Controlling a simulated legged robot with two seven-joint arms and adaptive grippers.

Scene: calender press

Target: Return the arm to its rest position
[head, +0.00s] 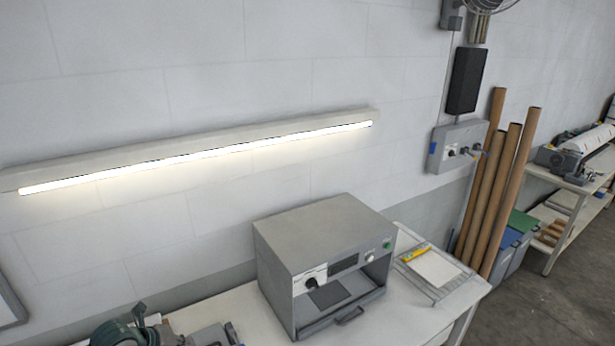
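Neither of my grippers nor any part of my arms that I can make out shows in the head view, so their position and state are hidden. A grey box-shaped machine (318,235) stands on a white table (235,309). It has a dark display, a black knob, a green button and an open front recess with a handle below it.
A wire rack (447,286) with a white sheet (433,268) and a yellow item (416,254) lies right of the machine. Tools (140,328) sit at the bottom left. Cardboard tubes (497,190) lean on the wall beside bins (513,243). Floor (570,290) is clear at right.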

